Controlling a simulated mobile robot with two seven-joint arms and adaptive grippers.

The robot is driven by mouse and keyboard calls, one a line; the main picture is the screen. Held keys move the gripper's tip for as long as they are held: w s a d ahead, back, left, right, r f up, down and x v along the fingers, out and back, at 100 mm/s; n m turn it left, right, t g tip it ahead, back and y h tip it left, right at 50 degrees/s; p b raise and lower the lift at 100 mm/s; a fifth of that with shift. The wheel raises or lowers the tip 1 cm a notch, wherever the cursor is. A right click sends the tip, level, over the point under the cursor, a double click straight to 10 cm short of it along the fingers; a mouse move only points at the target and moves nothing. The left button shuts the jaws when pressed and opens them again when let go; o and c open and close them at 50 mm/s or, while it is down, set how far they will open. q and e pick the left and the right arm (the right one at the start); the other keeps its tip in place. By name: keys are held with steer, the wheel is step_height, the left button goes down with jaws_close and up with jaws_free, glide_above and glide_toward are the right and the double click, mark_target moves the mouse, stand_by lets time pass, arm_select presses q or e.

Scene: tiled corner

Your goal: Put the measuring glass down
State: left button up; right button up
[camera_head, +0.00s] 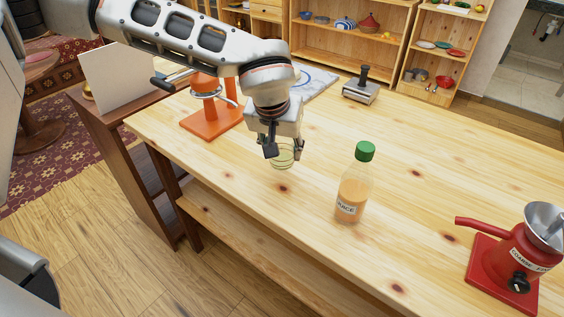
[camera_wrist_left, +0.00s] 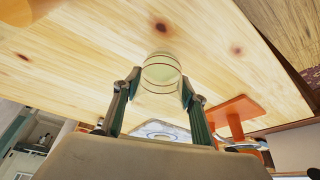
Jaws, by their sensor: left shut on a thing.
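The measuring glass (camera_head: 283,158) is a small clear cup with dark rings, at the middle of the wooden table (camera_head: 310,215) in the head view. My left gripper (camera_head: 284,149) comes down from above and is shut on it. In the left wrist view the measuring glass (camera_wrist_left: 161,70) sits between the two fingertips of my left gripper (camera_wrist_left: 161,86), with the table's surface beyond it. I cannot tell whether its base touches the table. The fingers hide part of its sides. My right gripper is not in view.
A juice bottle (camera_head: 352,190) with a green cap stands right of the glass. An orange stand (camera_head: 211,118) is to the left, a small metal and black device (camera_head: 361,88) behind, and a red grinder (camera_head: 510,265) at the front right. Bare table surrounds the glass.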

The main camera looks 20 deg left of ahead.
mark_target(282, 163)
arm_select(q)
step_height(282, 163, down, 4)
steer(key=shift+f, duration=0.1)
stand_by(0.4)
steer(key=shift+f, duration=0.15)
steer(key=o, duration=1.2)
